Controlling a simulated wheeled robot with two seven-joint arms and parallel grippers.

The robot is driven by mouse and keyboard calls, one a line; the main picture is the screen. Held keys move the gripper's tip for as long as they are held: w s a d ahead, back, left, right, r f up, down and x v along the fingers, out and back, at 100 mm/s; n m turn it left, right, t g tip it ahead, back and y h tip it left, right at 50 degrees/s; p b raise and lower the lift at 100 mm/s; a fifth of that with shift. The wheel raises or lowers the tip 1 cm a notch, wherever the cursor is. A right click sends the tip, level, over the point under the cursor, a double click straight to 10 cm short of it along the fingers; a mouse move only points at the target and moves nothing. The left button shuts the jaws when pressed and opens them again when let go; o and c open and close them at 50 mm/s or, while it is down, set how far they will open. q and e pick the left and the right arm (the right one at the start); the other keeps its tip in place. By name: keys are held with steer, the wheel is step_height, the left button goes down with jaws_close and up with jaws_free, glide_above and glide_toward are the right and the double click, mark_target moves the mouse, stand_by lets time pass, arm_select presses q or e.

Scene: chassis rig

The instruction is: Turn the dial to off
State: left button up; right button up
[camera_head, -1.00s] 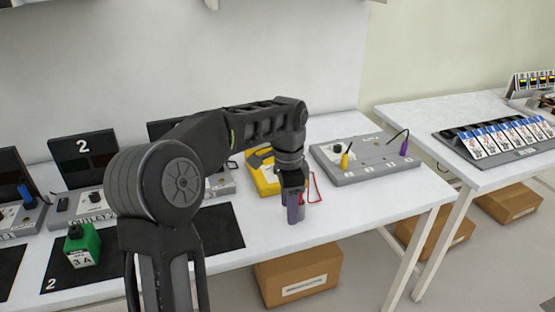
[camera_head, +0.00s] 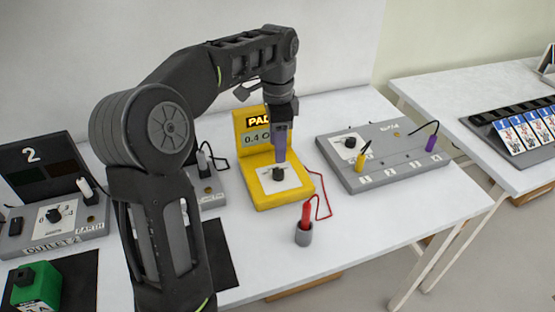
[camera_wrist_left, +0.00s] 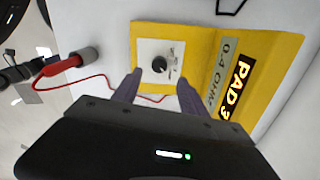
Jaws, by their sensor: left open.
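The yellow meter (camera_head: 262,195) stands on the white table, with a lit display at its back. Its black dial (camera_head: 278,174) sits on a white panel; I cannot read the setting. My left gripper (camera_head: 280,158) points down just above the dial and partly hides it. In the left wrist view the gripper's two fingers (camera_wrist_left: 158,92) are apart with nothing between them, and the dial (camera_wrist_left: 160,63) lies just beyond their tips. The display (camera_wrist_left: 230,75) shows there with "PAD 3" beside it. My right gripper is not in view.
A red probe in a grey holder (camera_head: 304,233), wired to the meter, stands in front of it. A grey box (camera_head: 385,172) with another dial and yellow and purple probes is to the right. A grey outlet box (camera_head: 50,235) and green block (camera_head: 38,290) are at left.

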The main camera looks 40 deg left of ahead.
mark_target(278, 171)
arm_select(q)
steer(key=shift+s, duration=0.1)
steer(key=shift+f+b, duration=0.35)
steer(key=shift+f, duration=0.25)
step_height(278, 171, down, 7)
steer(key=shift+d+r+b, duration=0.1)
steer(key=shift+r+b, duration=0.1)
steer(key=shift+b, duration=0.1)
jaws_close()
